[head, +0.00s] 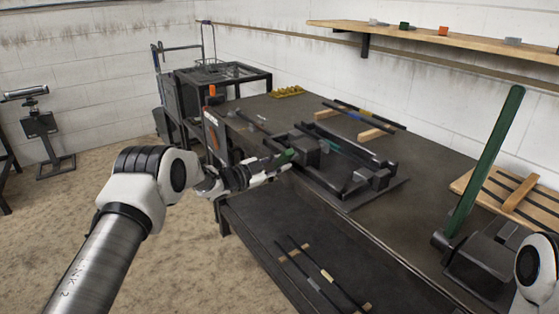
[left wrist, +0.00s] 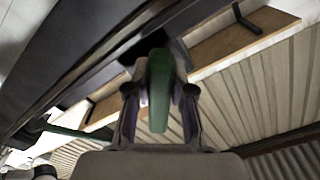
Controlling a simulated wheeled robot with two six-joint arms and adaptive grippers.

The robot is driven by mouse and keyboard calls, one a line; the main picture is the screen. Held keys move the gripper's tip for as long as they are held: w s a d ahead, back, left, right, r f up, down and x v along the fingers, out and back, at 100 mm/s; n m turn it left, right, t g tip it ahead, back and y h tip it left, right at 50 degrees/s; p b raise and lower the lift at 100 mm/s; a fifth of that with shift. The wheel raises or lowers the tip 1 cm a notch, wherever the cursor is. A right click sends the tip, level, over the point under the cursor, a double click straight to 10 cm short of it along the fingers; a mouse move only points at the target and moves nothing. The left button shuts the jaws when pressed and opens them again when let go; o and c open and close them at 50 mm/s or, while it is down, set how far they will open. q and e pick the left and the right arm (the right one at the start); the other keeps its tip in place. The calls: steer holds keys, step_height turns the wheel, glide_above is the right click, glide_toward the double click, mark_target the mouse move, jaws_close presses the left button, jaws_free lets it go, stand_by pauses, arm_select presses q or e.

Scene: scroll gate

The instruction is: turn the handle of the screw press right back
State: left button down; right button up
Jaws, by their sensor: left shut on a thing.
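The screw press, a dark metal frame (head: 345,190) on a flat base, stands on the workbench in the middle of the head view. Its small green handle (head: 284,157) is at the press's left end. My left gripper (head: 280,164) reaches in from the left and is shut on this handle. In the left wrist view the green handle (left wrist: 158,92) stands between the two fingers of the left gripper (left wrist: 158,100). The fingers hide part of the handle. My right gripper is out of view; only a white part of my right arm shows at the lower right.
A long green lever (head: 485,160) rises from a dark machine on the right of the workbench (head: 425,210). Rods on wooden blocks (head: 365,113) lie behind the press. A lower shelf (head: 265,215) holds more rods. A wall shelf (head: 470,52) runs above.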

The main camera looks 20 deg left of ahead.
arm_select(q)
steer(key=n, duration=0.4)
steer(key=d+n+p, duration=0.1)
steer(key=n, duration=0.1)
steer(key=shift+s+f+n, duration=0.25)
steer(key=shift+s+n, duration=0.05)
steer(key=shift+s, duration=0.1)
stand_by(0.3)
steer(key=c, duration=1)
jaws_free()
steer(key=shift+a, duration=0.1)
steer(key=v, duration=1.1)
steer(key=shift+s+a, duration=0.25)
steer(key=shift+s, duration=0.1)
